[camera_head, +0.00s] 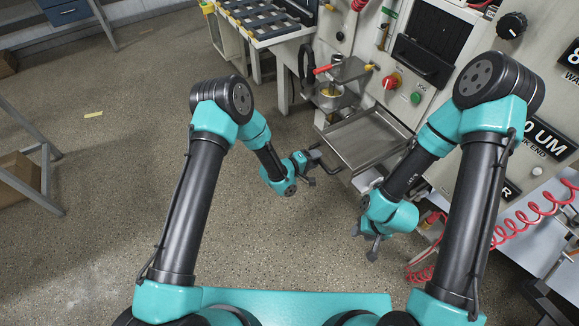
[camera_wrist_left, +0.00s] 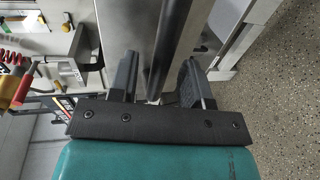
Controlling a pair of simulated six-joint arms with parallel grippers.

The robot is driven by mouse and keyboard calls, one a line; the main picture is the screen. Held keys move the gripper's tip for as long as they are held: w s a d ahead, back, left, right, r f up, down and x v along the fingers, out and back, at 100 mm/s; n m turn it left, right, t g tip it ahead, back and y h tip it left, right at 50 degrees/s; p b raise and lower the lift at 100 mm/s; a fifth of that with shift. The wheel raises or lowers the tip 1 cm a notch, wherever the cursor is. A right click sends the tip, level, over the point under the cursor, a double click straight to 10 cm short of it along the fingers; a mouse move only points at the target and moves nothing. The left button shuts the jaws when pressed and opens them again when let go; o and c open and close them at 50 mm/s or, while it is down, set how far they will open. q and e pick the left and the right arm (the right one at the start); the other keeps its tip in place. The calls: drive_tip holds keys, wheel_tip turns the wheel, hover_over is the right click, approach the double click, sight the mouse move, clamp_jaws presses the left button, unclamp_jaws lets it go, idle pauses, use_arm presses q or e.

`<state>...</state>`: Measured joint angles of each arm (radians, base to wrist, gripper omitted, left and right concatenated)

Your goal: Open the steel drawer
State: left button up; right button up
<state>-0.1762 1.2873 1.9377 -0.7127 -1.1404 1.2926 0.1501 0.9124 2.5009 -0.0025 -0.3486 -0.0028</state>
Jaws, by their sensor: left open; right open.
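The steel drawer (camera_head: 368,138) sticks out of the machine as a shallow, empty tray, open at the top. Its front handle (camera_head: 325,160) faces my left gripper (camera_head: 312,167). In the left wrist view, the two fingers of my left gripper (camera_wrist_left: 158,78) stand apart, with a steel bar (camera_wrist_left: 168,50) running between them; I cannot tell whether they touch it. The drawer's steel surface (camera_wrist_left: 128,25) shows just beyond. My right gripper (camera_head: 366,246) is open and empty, hanging low in front of the machine, apart from the drawer.
Above the drawer are a red-handled valve (camera_head: 325,70), a red knob (camera_head: 391,81) and a green button (camera_head: 415,98). A coiled red hose (camera_head: 500,228) lies at the right. A rack table (camera_head: 262,22) stands at the back. Floor left of the drawer is clear.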

use_arm(q)
drive_tip(key=v, duration=1.6)
drive_tip(key=shift+f, duration=0.1)
drive_tip(key=s+a+f+m+g+y, duration=0.25)
drive_tip(key=s+a+f+y, duration=0.35)
drive_tip(key=a, duration=0.4)
drive_tip(key=s+a+m+g+y, duration=0.2)
drive_tip(key=s+a+g, duration=0.3)
drive_tip(key=s, duration=0.8)
drive_tip(key=shift+s+a+r+y, duration=0.15)
drive_tip(key=shift+s+a+y, duration=0.05)
drive_tip(key=shift+a+y, duration=0.4)
